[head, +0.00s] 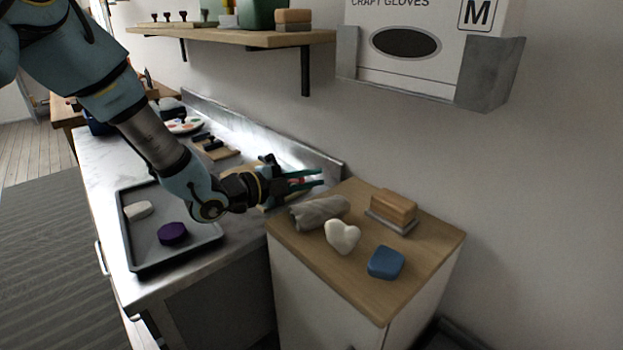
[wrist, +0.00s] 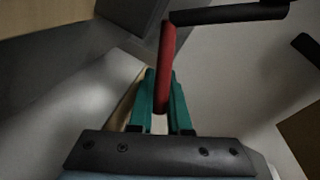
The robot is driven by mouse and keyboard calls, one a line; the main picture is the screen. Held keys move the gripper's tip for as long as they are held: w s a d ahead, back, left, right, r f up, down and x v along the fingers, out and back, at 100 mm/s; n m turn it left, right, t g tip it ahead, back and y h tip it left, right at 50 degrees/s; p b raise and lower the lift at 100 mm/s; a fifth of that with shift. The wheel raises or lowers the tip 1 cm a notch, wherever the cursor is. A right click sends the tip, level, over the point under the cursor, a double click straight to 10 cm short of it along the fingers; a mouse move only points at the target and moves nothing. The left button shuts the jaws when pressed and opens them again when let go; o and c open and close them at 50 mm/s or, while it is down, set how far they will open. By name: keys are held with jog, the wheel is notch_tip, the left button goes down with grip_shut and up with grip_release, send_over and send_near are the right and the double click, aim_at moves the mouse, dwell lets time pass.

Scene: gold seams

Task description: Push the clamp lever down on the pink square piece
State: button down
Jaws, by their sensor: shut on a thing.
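My gripper (head: 308,179) reaches over the right end of the metal counter. Its green fingers also show in the wrist view (wrist: 162,95), closed around a red lever handle (wrist: 167,50). The handle stands nearly upright in that view, and its upper end is by a black bar (wrist: 230,14). I cannot make out the pink square piece in either view.
A grey tray (head: 133,252) holds a purple piece (head: 172,234) and a white piece (head: 138,210). A wooden cabinet top (head: 369,294) bears a grey roll (head: 320,211), a white heart (head: 342,236), a blue block (head: 386,262) and a wooden block (head: 393,206). A shelf (head: 230,38) hangs above.

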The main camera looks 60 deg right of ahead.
jog(key=shift+w+r, duration=0.1)
jog(key=w+d+r+n+g+h+p, duration=0.1)
jog(key=w+r+n, duration=0.3)
jog(key=n, duration=0.6)
jog(key=shift+d+r+g, duration=0.15)
jog(key=shift+g, duration=0.15)
jog(key=shift+w+d+r, duration=0.1)
jog(key=shift+w, duration=0.25)
jog(key=c, duration=1.1)
grip_release()
jog(key=shift+o, duration=1.2)
jog(key=shift+s, duration=0.15)
jog(key=b+v, duration=0.2)
jog(key=v, duration=0.9)
jog(key=shift+f, duration=0.25)
